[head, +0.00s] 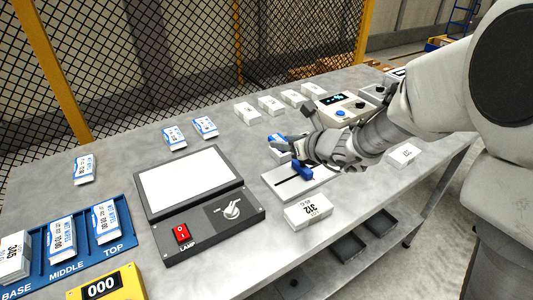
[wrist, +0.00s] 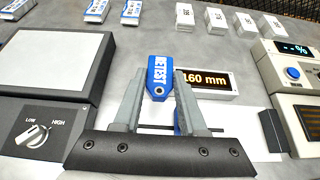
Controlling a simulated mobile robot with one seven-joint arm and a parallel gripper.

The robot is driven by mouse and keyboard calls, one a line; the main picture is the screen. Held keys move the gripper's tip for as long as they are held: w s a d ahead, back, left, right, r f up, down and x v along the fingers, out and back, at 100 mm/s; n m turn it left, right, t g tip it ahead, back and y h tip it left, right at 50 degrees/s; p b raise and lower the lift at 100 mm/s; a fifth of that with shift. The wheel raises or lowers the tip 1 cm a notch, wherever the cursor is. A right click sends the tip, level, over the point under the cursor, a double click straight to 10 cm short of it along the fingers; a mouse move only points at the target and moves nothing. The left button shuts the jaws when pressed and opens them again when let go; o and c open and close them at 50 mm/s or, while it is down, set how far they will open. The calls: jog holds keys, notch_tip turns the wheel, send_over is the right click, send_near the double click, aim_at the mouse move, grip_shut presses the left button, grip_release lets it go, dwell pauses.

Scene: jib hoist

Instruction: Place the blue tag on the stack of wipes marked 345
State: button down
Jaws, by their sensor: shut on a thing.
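My gripper (wrist: 159,82) is shut on a blue tag (wrist: 158,70) with white RETEST lettering and a hole near its lower end. The tag also shows beyond my gripper (head: 295,142) in the head view, partly hidden by it (head: 276,138). It is held above the bench, over a flat white device with a display reading about 1.60 mm (wrist: 207,82). A white block whose marking looks like 345 (head: 14,257) stands in the BASE slot of the blue tray (head: 84,253), far left of my gripper and cut by the picture edge.
The tray's MIDDLE and TOP slots hold wipes packs (head: 61,240). A light panel (head: 188,180) with a lamp switch lies between tray and gripper. A white block marked 312 (head: 308,210) is near the front edge. Several white blocks (head: 271,105) stand at the back.

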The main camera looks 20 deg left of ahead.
jog(key=b, duration=0.1)
send_over(257, 165)
notch_tip(257, 165, down, 6)
jog(key=shift+w+a+r, duration=0.1)
jog(key=shift+r, duration=0.1)
jog(key=shift+f+b, duration=0.5)
jog(key=shift+f, duration=1.5)
jog(key=shift+f, duration=0.1)
jog(key=shift+f+b, duration=0.1)
jog(key=shift+b, duration=0.2)
jog(key=shift+c, duration=2.3)
grip_release()
jog(key=shift+r, duration=0.2)
jog(key=shift+r+p, duration=0.15)
jog(key=shift+p, duration=0.25)
jog(key=v, duration=1.2)
jog(key=shift+p, duration=0.35)
